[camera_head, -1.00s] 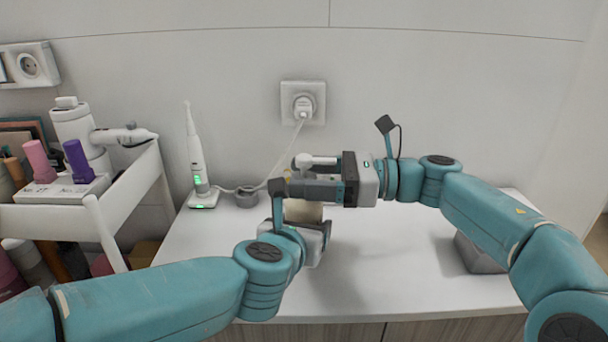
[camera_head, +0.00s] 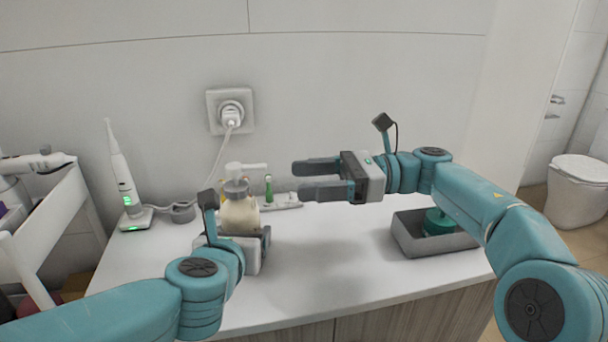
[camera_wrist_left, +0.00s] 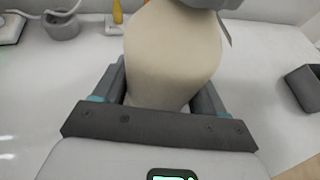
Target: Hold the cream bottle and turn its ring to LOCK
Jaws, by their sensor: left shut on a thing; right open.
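The cream bottle (camera_head: 239,215) stands upright above the white counter, with a grey ring (camera_head: 236,187) around its neck and a pale pump top (camera_head: 247,168). My left gripper (camera_head: 240,234) is shut on the bottle's lower body. In the left wrist view the bottle (camera_wrist_left: 172,55) sits between the fingers, and only the lower edge of the grey ring (camera_wrist_left: 200,4) shows at the top. My right gripper (camera_head: 308,180) is open and empty, right of the bottle's top and apart from it. The ring's marks are too small to read.
A grey bin (camera_head: 403,238) with a green round thing (camera_head: 438,222) stands at the counter's right. An electric toothbrush (camera_head: 122,180) on its charger and a small grey cup (camera_head: 183,212) are at the left. A white cart (camera_head: 62,215) is further left.

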